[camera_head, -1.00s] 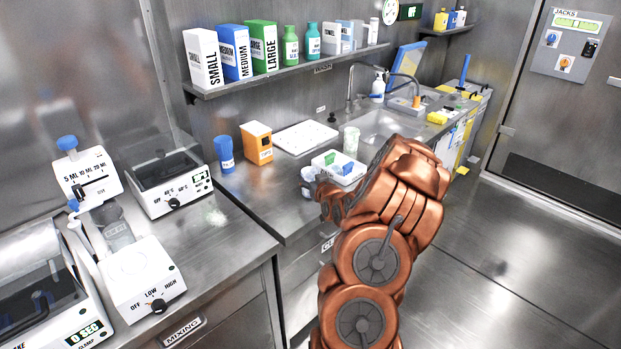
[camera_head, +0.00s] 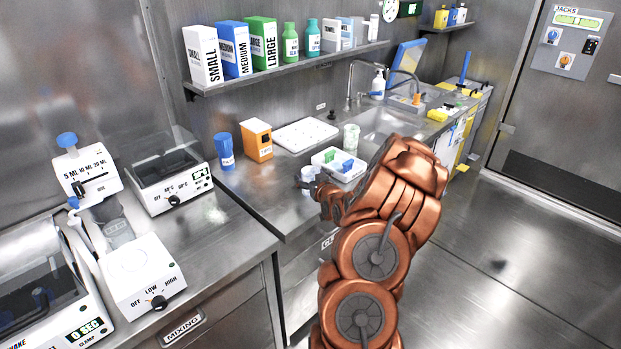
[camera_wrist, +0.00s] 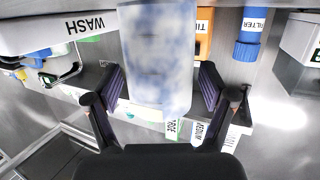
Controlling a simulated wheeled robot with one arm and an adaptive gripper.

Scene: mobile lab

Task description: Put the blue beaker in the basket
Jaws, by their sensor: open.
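A pale, mottled blue-and-white beaker (camera_wrist: 157,60) fills the middle of the wrist view, between the two fingers of my gripper (camera_wrist: 160,84). The fingers are spread on either side of it. In the head view the beaker (camera_head: 307,174) looks small and pale on the counter, just beyond my gripper (camera_head: 319,190). The basket, a white bin (camera_head: 345,178), stands right of the beaker and has green and blue things inside. Its wall marked WASH (camera_wrist: 60,32) shows at the upper left of the wrist view. My arm hides part of the counter near it.
A blue FILTER container (camera_head: 225,152) and an orange box (camera_head: 257,141) stand left on the counter. A white tray (camera_head: 306,135) lies behind the bin. A glass container (camera_head: 351,138) stands near the sink (camera_head: 392,127). A shelf (camera_head: 290,67) with boxes and bottles hangs above.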

